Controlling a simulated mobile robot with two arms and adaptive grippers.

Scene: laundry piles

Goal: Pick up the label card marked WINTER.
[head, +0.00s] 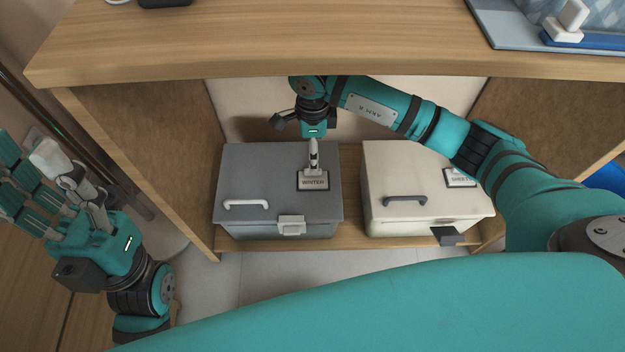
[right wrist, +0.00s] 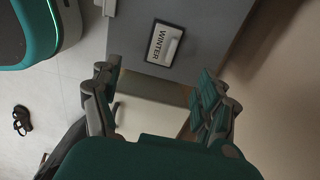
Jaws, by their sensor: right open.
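The label card marked WINTER (head: 313,184) lies on the lid of the grey box (head: 262,180) in the head view. It is a white card in a dark frame, and the right wrist view shows it (right wrist: 157,43) with a raised pale tab. My right gripper (head: 313,165) points down over the card, its fingers seen edge-on. In the right wrist view its fingers (right wrist: 155,88) are spread with nothing between them, and the card lies beyond the tips. My left gripper (head: 28,165) is at the far left, open and empty, away from the boxes.
A cream box (head: 385,170) stands to the right on the same wooden shelf (head: 352,228), with another label card (head: 460,178) partly hidden by my right arm. The wooden tabletop (head: 300,40) overhangs both boxes. Side panels close in the shelf space left and right.

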